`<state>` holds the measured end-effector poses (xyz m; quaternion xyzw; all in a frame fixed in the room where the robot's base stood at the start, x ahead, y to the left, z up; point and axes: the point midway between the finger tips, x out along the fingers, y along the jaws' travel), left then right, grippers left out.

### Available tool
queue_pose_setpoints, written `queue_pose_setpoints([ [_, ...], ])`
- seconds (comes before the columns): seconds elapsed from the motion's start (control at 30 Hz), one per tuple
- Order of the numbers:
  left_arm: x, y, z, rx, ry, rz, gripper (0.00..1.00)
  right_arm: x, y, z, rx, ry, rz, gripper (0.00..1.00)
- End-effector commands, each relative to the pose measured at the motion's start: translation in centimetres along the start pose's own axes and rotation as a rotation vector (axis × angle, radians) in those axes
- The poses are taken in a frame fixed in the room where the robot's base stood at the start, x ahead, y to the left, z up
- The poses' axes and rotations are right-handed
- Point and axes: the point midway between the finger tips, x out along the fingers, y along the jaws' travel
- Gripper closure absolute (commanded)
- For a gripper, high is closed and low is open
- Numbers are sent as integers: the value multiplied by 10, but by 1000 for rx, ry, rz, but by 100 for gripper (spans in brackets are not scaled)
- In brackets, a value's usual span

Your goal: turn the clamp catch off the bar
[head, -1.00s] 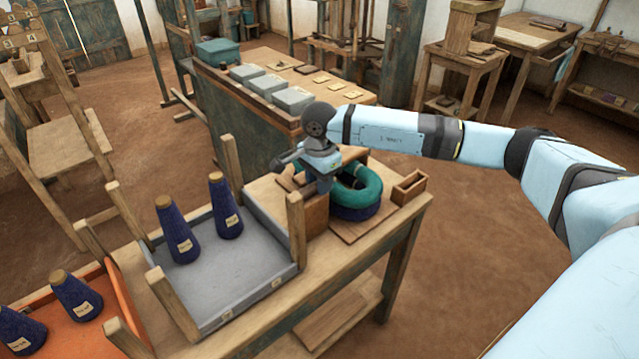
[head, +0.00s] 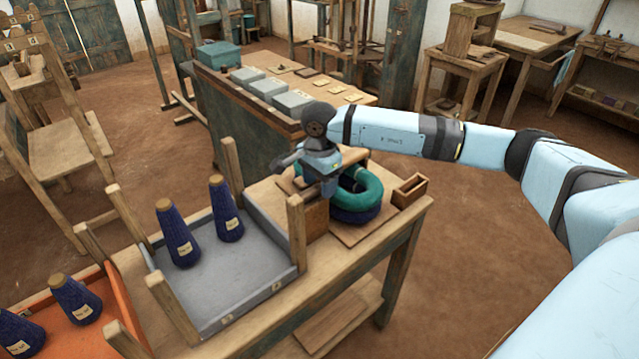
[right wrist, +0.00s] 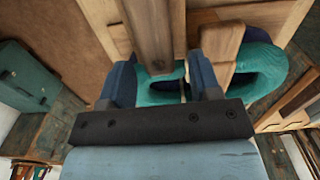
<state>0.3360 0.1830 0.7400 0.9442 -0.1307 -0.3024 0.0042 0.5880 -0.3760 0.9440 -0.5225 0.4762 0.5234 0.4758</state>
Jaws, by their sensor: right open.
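My right gripper (head: 328,188) points down at a small wooden stand on the bench, beside a teal ring (head: 368,190) that rests on a dark blue one. The right wrist view shows its two blue fingers (right wrist: 160,82) apart, with a dark wooden bar (right wrist: 152,30) running toward the gap between them. A lighter wooden piece (right wrist: 222,45), possibly the clamp catch, lies beside the bar, near the right finger. I cannot tell whether a finger touches either one. The teal ring (right wrist: 258,72) lies beyond. In the head view my gripper hides the clamp. My left gripper is out of view.
A grey tray (head: 225,310) with corner posts and two dark blue cones (head: 178,238) stands left of the gripper. An orange tray (head: 98,335) is further left. A small open wooden box (head: 410,190) sits right of the rings. A counter with grey boxes (head: 292,104) stands behind.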

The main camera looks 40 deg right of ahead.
Motion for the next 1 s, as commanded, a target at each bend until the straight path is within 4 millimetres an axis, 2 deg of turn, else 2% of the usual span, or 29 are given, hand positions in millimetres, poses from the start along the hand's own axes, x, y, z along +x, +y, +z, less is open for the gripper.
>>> queue_pose_setpoints([
  [0.4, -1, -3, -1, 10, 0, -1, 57, -89, -1, 0, -1, 0, -6, 43],
  [0.53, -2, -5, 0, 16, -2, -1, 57, -112, -1, 0, -1, 0, -6, 43],
  [0.73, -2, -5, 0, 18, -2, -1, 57, -130, 0, 0, -1, 0, -2, 43],
  [1.0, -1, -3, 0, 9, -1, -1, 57, -132, 0, 0, 0, 0, -2, 43],
])
